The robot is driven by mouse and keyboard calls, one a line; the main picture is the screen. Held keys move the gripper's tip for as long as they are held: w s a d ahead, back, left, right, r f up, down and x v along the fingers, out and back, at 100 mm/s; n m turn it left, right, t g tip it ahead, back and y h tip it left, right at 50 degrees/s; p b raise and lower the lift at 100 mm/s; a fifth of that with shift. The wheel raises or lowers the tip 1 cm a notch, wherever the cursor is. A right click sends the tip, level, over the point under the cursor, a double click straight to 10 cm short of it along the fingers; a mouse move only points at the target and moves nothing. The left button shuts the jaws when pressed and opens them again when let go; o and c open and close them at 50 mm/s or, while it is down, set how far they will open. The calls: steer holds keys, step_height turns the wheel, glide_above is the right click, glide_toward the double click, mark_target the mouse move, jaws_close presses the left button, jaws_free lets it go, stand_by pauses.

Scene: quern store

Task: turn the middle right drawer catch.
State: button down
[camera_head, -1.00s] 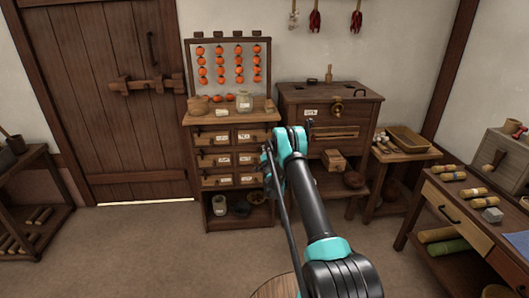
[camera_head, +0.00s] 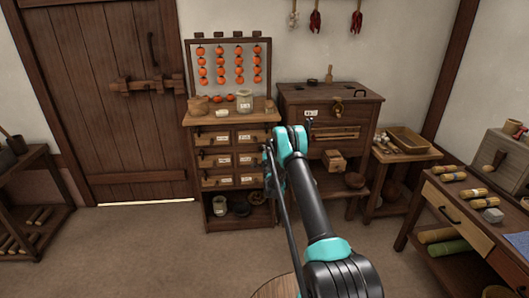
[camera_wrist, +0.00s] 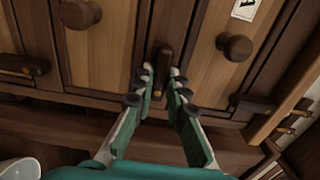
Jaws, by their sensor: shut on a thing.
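The small drawer cabinet (camera_head: 234,150) stands left of centre in the head view, with several labelled drawers. My gripper (camera_wrist: 162,84) is at its right-hand drawers; in the head view my arm hides the fingertips. In the wrist view the two fingers close from both sides on a dark wooden catch (camera_wrist: 163,60), which lies along the picture's up-down direction. Two other dark catches, one at left (camera_wrist: 24,66) and one at right (camera_wrist: 252,106), lie across the picture. Round drawer knobs show at upper left (camera_wrist: 79,13) and right (camera_wrist: 235,46).
A glass jar (camera_head: 244,101) and bowls stand on the cabinet top below strung orange fruit (camera_head: 220,67). A dark wooden chest (camera_head: 350,107) stands right of the cabinet. A workbench (camera_head: 465,215) is at right.

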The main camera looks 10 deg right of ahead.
steer(key=c, duration=1.5)
jaws_free()
steer(key=shift+c, duration=0.2)
steer(key=shift+s, duration=0.1)
steer(key=s, duration=1.2)
